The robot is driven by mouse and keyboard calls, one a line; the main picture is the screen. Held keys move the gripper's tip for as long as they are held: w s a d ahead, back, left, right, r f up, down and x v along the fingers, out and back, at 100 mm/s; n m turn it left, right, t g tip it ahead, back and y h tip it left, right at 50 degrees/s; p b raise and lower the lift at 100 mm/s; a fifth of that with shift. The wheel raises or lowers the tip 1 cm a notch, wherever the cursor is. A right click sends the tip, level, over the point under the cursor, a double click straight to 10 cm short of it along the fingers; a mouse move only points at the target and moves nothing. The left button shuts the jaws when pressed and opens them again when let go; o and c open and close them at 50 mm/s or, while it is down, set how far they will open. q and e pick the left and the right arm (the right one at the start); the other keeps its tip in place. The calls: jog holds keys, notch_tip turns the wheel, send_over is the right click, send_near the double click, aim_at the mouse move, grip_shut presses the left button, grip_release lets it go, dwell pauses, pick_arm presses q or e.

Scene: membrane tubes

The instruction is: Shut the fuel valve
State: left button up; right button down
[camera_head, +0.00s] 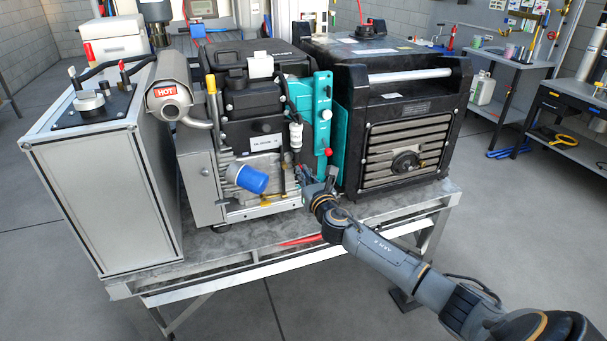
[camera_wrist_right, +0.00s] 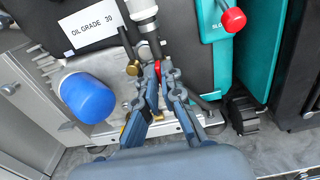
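A small red handle (camera_wrist_right: 157,68) sits beside a brass fitting (camera_wrist_right: 133,68) low on the engine front; I take them to be the fuel valve. My right gripper (camera_wrist_right: 160,72) is at this handle, its fingertips close together on either side of the red part. It looks shut on it, though the fingers hide most of the handle. In the head view the right gripper (camera_head: 306,178) reaches the lower engine front, right of the blue filter (camera_head: 252,180), and the valve is too small to make out. My left gripper is not in view.
The blue filter (camera_wrist_right: 88,97) sticks out left of my fingers. A teal panel (camera_head: 323,110) with a red knob (camera_head: 328,152) stands at the right. A black generator (camera_head: 400,110) and a grey cabinet (camera_head: 100,190) flank the engine on the metal bench (camera_head: 220,245).

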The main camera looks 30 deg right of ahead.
jog(key=shift+m, duration=0.3)
jog(key=m, duration=0.5)
jog(key=m+b, duration=0.1)
jog(key=m, duration=1.1)
jog(key=shift+d+f, duration=0.25)
jog(key=shift+f, duration=0.05)
jog(key=shift+m, duration=0.3)
jog(key=c, duration=1.5)
grip_release()
jog(key=shift+s, duration=0.15)
jog(key=v, duration=1.1)
jog(key=shift+s, duration=0.4)
